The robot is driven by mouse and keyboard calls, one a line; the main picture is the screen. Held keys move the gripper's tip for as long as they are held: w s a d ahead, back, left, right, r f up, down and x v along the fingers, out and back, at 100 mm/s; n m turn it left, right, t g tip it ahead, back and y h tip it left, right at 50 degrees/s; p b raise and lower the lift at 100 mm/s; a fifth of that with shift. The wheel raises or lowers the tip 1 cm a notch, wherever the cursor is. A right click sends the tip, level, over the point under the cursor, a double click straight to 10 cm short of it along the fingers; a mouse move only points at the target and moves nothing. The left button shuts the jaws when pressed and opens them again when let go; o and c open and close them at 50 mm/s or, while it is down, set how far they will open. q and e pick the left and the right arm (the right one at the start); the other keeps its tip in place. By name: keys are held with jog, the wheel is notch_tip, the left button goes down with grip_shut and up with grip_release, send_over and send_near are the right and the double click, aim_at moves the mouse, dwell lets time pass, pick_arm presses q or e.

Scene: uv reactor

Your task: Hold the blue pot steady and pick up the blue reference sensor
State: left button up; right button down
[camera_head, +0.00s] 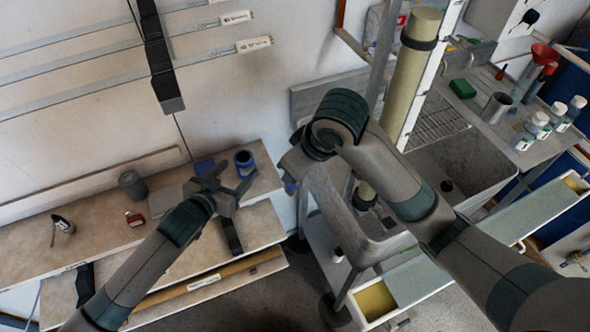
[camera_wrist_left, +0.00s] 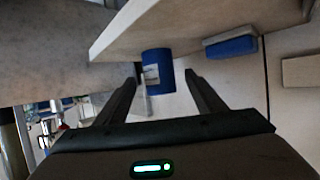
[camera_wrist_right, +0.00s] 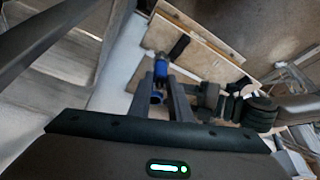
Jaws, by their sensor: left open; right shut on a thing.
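The blue pot (camera_head: 245,164) stands upright on the bench at its right end, its top open. My left gripper (camera_head: 233,176) is open just in front of it. In the left wrist view the pot (camera_wrist_left: 161,72) shows ahead, between the spread fingers, with a small pale part in front of it. My right gripper (camera_head: 288,172) is to the right of the pot, past the bench end. It is shut on a small blue piece, likely the blue reference sensor (camera_head: 290,187). The sensor (camera_wrist_right: 157,97) shows between the fingers in the right wrist view, with the pot (camera_wrist_right: 160,70) beyond.
A blue block (camera_head: 203,167) lies left of the pot, and a dark grey cylinder (camera_head: 132,184) stands farther left. A small red-brown bottle (camera_head: 134,218) is near the bench front. A sink (camera_head: 465,165) with a side counter is to the right.

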pick_arm(q)
jog(key=shift+v, duration=1.7)
jog(key=shift+f, duration=0.1)
pick_arm(e)
jog(key=shift+s, duration=0.1)
